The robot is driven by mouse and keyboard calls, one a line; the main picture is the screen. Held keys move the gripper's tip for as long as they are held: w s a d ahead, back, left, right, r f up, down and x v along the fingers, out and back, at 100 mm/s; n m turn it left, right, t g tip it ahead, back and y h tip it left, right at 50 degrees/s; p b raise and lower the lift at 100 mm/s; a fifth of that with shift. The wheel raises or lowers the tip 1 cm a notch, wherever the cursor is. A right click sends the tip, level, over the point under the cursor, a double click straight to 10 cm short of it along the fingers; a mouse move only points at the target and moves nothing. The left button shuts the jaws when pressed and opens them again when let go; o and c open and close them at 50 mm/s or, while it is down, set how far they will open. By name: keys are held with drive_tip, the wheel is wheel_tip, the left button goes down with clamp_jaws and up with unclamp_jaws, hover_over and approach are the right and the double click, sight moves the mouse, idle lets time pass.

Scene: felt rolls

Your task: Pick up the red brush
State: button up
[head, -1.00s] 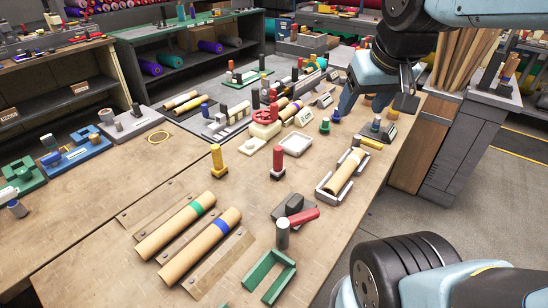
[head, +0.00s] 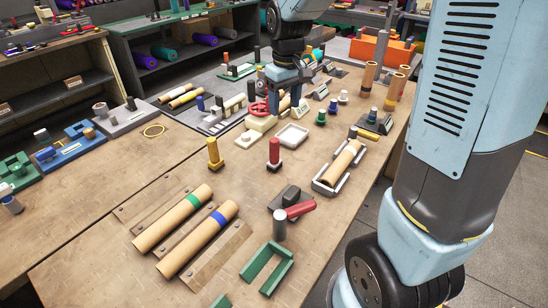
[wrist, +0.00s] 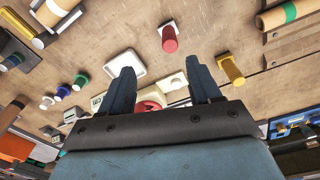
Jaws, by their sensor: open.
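The red brush (head: 274,152) stands upright near the middle of the bench, with a red handle, a pale band and a dark foot. It also shows in the wrist view (wrist: 169,40), above and beyond my fingertips. My gripper (head: 285,108) is farther back on the bench, by the pale block with a red handwheel (head: 257,115). In the wrist view my two fingers (wrist: 161,66) are spread apart with nothing held between them. The gripper is apart from the brush.
A similar yellow upright piece (head: 215,154) stands left of the brush. A white dish (head: 292,135) is behind it to the right. A red-handled tool (head: 299,209) and a green channel (head: 266,268) are in front. Cardboard rolls (head: 172,219) lie front left.

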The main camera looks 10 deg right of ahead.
sight(275, 140)
drive_tip(key=shift+n+g, duration=0.3)
drive_tip(key=f, duration=0.3)
drive_tip(key=w+a+f, duration=0.1)
drive_tip(key=f, duration=0.3)
drive_tip(key=w+a+f, duration=0.1)
drive_tip(key=f, duration=0.3)
drive_tip(key=shift+f, duration=0.2)
drive_tip(key=shift+a+f, duration=0.2)
drive_tip(key=shift+f, duration=2.55)
drive_tip(key=c, duration=1.1)
drive_tip(key=shift+r, duration=0.1)
drive_tip(key=shift+c, duration=0.2)
